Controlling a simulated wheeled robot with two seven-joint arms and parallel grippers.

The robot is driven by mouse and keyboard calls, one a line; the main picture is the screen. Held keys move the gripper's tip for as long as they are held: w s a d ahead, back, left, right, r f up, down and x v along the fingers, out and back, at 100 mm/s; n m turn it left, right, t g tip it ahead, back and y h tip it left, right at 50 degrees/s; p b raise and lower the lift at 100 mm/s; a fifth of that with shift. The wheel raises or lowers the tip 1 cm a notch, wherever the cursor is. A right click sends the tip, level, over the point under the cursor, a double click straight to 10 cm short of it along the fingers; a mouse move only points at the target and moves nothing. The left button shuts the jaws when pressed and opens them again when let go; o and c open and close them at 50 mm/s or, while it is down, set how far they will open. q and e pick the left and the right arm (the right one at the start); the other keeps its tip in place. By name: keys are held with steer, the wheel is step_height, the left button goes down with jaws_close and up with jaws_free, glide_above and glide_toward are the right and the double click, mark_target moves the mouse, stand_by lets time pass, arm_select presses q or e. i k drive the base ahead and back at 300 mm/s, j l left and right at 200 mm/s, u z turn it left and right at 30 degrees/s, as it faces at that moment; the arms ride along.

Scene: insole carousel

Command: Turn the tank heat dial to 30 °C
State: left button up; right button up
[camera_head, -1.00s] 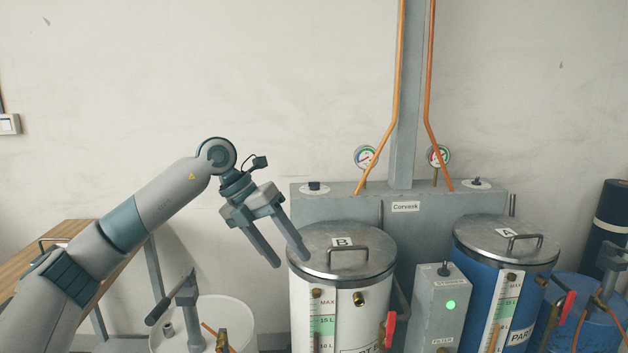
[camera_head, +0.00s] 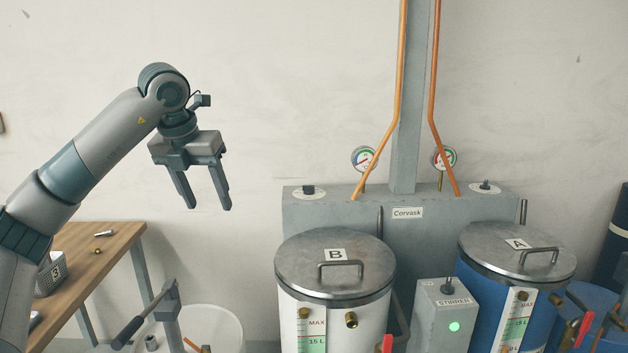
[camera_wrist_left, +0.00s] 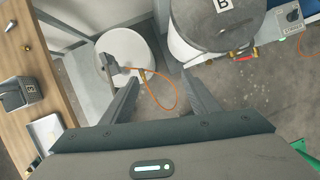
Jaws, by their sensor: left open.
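My left gripper (camera_head: 208,206) is open and empty, its fingers pointing down in front of the wall, above and left of tank B (camera_head: 372,322). It also shows in the left wrist view (camera_wrist_left: 159,80). A black knob on a white plate (camera_head: 307,190) sits on top of the grey Corvask housing (camera_head: 340,215) at its left end. A similar knob (camera_head: 486,186) is at the right end. I cannot read their scales, or tell which is the tank heat dial. The gripper is apart from both. My right gripper is out of view.
A grey stirrer box (camera_head: 440,315) with a knob and green light stands between tank B and blue tank A (camera_head: 480,290). Copper pipes and two gauges rise behind. A white drum (camera_head: 215,325) with a lever and a wooden table (camera_head: 115,245) are at the left.

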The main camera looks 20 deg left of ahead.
mark_target(307, 190)
steer(key=i, duration=1.65)
